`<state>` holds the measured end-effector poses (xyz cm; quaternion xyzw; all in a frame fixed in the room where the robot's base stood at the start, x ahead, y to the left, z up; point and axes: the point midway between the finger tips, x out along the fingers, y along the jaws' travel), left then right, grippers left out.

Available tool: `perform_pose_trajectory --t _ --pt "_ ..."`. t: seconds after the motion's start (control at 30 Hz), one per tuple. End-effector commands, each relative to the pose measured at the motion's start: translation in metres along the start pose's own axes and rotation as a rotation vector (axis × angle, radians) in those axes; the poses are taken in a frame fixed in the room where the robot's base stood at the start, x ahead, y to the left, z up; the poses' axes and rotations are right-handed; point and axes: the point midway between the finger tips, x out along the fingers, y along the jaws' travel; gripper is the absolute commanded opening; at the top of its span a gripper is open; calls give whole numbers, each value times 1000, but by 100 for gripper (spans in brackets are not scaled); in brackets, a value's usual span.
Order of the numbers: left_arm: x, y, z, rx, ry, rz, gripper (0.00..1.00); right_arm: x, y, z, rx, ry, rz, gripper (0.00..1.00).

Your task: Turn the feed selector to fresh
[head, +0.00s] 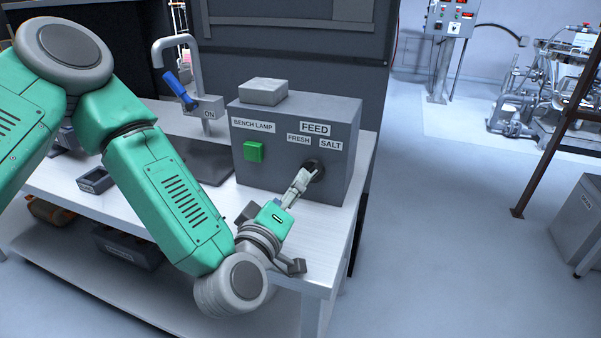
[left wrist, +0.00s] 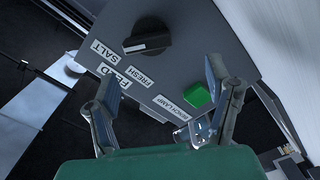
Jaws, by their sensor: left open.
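The feed selector (head: 317,168) is a round black knob on the front of a grey control box (head: 340,125), under the FEED, FRESH and SALT labels. In the left wrist view the knob (left wrist: 158,32) shows whole, with a pale strip across it that lies roughly in line with the SALT label (left wrist: 103,50). The FRESH label (left wrist: 140,75) is beside it. My left gripper (head: 303,181) is open in front of the box and partly covers the knob in the head view. In the left wrist view nothing is between its fingers (left wrist: 162,72), and the knob lies beyond the fingertips.
A green BENCH LAMP button (head: 253,151) is left of the selector on the same box. A grey block (head: 263,91) sits on top. A blue-handled valve (head: 180,90) marked ON stands at the left. The bench's right edge is close, with open floor beyond.

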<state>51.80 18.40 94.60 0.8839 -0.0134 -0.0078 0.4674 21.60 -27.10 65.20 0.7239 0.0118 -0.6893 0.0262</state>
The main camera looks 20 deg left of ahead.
Motion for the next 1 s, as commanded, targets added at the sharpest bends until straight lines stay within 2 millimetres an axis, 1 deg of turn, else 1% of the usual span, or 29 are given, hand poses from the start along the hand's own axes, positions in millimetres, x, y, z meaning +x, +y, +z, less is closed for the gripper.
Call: perform_pose_trajectory --t 0.03,0.1,0.2,0.3,0.4,0.5,0.77,0.8,0.87,0.9,0.93,1.0 --pt "12 3 1 2 2 3 72 0 0 0 1 0 1 58" --pt "25 4 3 4 1 4 72 1 1 0 2 1 1 58" --pt "42 3 2 3 1 4 72 1 1 0 2 1 1 58" --pt "54 0 -1 -2 1 3 72 2 1 0 2 1 1 58" --pt "62 -2 -3 -4 0 2 72 2 1 0 2 1 1 58" --pt "66 -4 -5 -7 -2 2 72 2 1 0 2 1 1 58" --pt "66 0 -1 -2 -2 2 72 2 0 0 1 1 1 58" --pt "66 0 0 -1 -2 2 58 2 0 0 1 1 1 58" --pt "66 2 1 2 -2 2 37 2 0 0 1 1 1 58" --pt "67 2 2 3 -2 2 23 2 0 0 1 1 1 58" --pt "67 2 2 4 -3 1 22 2 1 0 2 1 1 58" --pt "66 1 3 3 -6 1 22 2 1 0 2 1 1 58"
